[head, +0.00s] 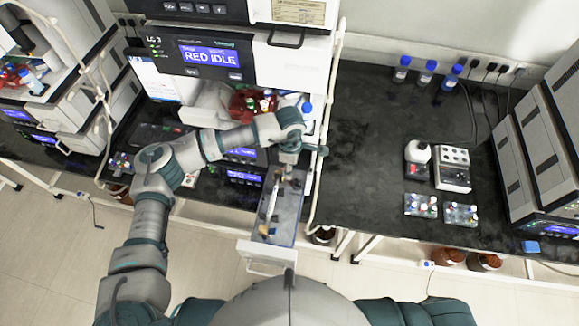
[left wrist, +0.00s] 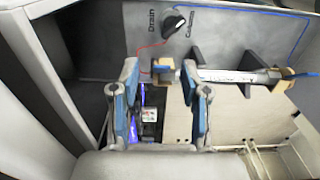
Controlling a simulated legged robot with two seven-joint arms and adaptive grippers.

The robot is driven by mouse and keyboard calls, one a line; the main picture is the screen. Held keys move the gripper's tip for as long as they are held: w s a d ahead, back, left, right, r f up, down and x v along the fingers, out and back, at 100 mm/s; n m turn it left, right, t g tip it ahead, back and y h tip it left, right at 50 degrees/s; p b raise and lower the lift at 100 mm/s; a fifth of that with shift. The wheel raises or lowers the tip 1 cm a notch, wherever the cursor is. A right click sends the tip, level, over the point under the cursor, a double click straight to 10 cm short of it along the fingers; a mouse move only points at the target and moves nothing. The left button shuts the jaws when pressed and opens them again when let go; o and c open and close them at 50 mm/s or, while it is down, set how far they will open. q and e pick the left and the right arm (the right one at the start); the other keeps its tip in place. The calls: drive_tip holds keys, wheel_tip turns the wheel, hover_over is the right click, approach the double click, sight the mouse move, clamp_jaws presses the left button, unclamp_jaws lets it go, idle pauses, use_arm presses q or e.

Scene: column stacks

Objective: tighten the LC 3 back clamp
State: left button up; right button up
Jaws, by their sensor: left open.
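The LC 3 unit (head: 205,55) shows "RED IDLE" on its display, with its tray (head: 287,210) pulled out below. A silver column (head: 271,200) lies along the tray; the left wrist view shows it (left wrist: 232,75) between black holders. A tan clamp-like fitting (left wrist: 162,67) is at the column's end nearest my gripper; I take it as the back clamp. My left gripper (left wrist: 160,72) is open, its fingers either side of this fitting; contact cannot be told. In the head view my left gripper (head: 289,160) is over the tray's back end. My right gripper is out of view.
A knob (left wrist: 174,24) marked Drain and Column sits on the tray panel, with a red tube (left wrist: 152,46) and a blue tube (left wrist: 292,14) nearby. Blue-capped bottles (head: 427,72) and vial racks (head: 441,209) stand on the bench to the right.

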use_arm(q)
drive_tip(key=shift+d+f, duration=0.1)
drive_tip(key=shift+f, duration=0.9)
drive_tip(key=shift+a, duration=0.5)
drive_tip(key=c, duration=0.4)
clamp_jaws()
